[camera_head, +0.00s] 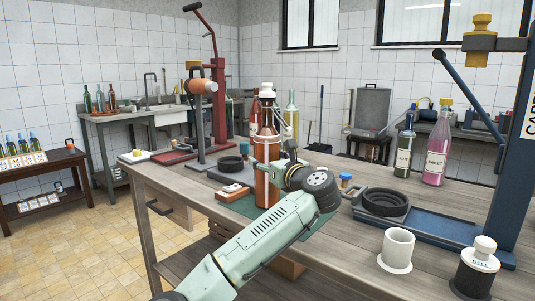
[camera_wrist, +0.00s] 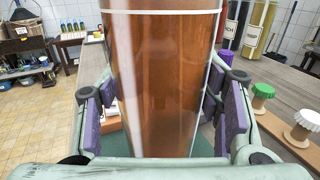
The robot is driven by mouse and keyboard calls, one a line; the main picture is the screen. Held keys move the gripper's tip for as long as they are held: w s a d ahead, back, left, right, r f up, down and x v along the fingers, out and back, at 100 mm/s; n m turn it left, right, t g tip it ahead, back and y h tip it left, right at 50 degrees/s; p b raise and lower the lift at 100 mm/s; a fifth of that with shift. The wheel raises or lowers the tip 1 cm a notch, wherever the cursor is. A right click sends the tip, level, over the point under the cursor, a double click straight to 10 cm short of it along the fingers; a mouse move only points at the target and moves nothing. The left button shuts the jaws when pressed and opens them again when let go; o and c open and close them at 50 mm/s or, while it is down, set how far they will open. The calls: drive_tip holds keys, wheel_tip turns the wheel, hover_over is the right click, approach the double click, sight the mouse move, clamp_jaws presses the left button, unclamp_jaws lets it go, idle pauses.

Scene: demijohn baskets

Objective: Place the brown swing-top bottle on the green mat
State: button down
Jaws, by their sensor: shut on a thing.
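The brown swing-top bottle (camera_head: 267,150) stands upright with a white top, over the green mat (camera_head: 240,207) near the front edge of the workbench. My gripper (camera_head: 272,165) is shut around the bottle's body from the right. In the wrist view the bottle's brown body (camera_wrist: 165,75) fills the space between the purple pads of my gripper (camera_wrist: 165,105). Part of the green mat (camera_wrist: 202,143) shows below and behind the bottle there. I cannot tell whether the bottle's base touches the mat. My forearm hides part of the mat in the head view.
A dark ring on a tray (camera_head: 230,164) and a small red-and-white item (camera_head: 233,190) lie left of the bottle. A blue stand (camera_head: 430,225) with a black ring is to the right. Other bottles stand behind.

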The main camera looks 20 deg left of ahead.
drive_tip(key=shift+r, duration=0.2)
drive_tip(key=c, duration=0.9)
unclamp_jaws()
drive_tip(key=shift+f, duration=0.25)
drive_tip(key=o, duration=0.4)
drive_tip(key=shift+r, duration=0.15)
